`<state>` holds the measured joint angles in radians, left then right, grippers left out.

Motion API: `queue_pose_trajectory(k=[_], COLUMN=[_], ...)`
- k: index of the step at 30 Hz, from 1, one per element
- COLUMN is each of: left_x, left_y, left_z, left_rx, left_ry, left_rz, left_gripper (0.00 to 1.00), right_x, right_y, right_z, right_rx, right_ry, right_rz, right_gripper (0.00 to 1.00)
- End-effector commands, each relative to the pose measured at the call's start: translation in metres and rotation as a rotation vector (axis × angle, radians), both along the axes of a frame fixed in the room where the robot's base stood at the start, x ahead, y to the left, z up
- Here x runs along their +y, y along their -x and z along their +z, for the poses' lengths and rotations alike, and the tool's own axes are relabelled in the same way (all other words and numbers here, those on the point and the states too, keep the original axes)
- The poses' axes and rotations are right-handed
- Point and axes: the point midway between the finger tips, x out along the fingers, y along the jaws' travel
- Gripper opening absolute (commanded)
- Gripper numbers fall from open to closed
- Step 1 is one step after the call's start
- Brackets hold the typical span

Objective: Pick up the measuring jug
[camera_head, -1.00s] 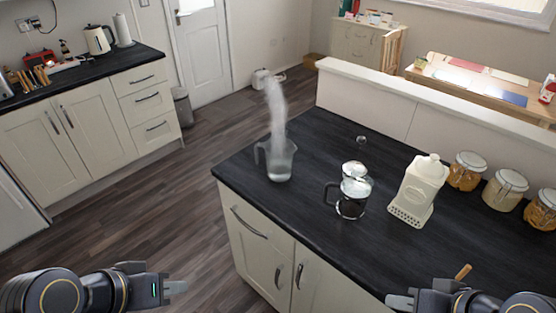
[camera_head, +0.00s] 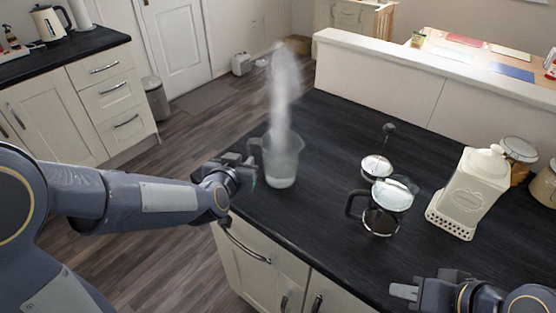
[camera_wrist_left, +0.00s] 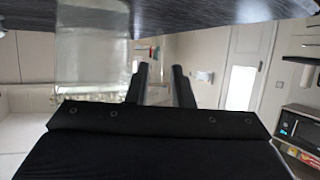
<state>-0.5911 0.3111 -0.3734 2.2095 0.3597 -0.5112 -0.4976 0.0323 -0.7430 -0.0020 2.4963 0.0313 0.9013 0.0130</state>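The measuring jug (camera_head: 284,168) is clear and stands upright near the left edge of the dark island counter. It holds a little clear liquid, and a column of steam rises from it. Its handle is on the left side, towards my left gripper (camera_head: 246,172), which is close beside it. In the left wrist view the jug (camera_wrist_left: 92,50) fills the upper left, and the two fingers (camera_wrist_left: 160,85) are apart. I cannot tell whether they touch the handle. My right gripper (camera_head: 405,291) is low at the counter's front edge; its finger gap is unclear.
A glass cafetiere (camera_head: 382,208) stands right of the jug, with a cream canister (camera_head: 468,193) further right. Glass storage jars (camera_head: 543,188) stand at the right edge. A low white wall (camera_head: 400,90) borders the back.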

Motion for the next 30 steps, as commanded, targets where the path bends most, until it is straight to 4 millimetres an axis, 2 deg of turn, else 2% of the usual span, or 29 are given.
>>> queue_pose_trajectory(k=[12,20,25,30], left_x=[-0.009,-0.009,-0.009,-0.009], left_y=[-0.048,-0.052,-0.051,-0.051], left_z=[-0.024,-0.025,-0.025,-0.025], left_rx=[0.003,0.001,0.002,0.002], left_ry=[0.002,0.002,0.002,0.002], left_rz=[0.0,-0.001,-0.001,-0.001], left_gripper=[0.2,0.2,0.01,0.0], right_x=[0.0,0.0,0.0,0.0], right_y=[0.0,0.0,0.0,0.0], right_z=[-0.004,-0.004,-0.004,-0.004], right_rx=[0.0,0.0,0.0,0.0], right_ry=[0.0,0.0,0.0,0.0], right_rz=[0.0,0.0,0.0,0.0], right_gripper=[0.31,0.31,0.31,0.31])
